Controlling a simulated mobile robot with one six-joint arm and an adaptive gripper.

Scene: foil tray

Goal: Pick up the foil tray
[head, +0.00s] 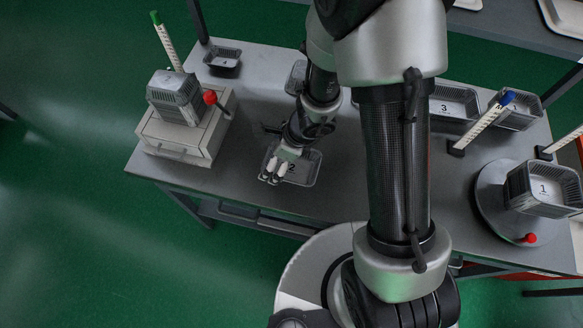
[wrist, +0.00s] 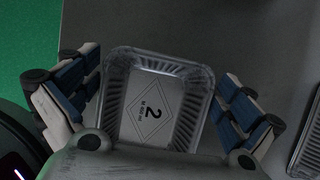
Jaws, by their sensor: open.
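A foil tray (head: 302,170) marked with a 2 lies on the grey table near its front edge. It also shows in the wrist view (wrist: 160,62), flat and empty, with the 2 in a diamond on its floor. My gripper (head: 272,177) is over the tray's left part in the head view. In the wrist view my gripper (wrist: 160,90) is open, with one finger on each side of the tray. I cannot tell whether the fingers touch the rim. The tray's near end is hidden behind the gripper body in the wrist view.
A stack of foil trays (head: 174,95) stands on a grey box at the left, beside a red knob (head: 210,97). Another tray stack (head: 541,190) sits on a round stand at the right. A tray marked 3 (head: 455,101) lies at the back. The table is clear left of the tray.

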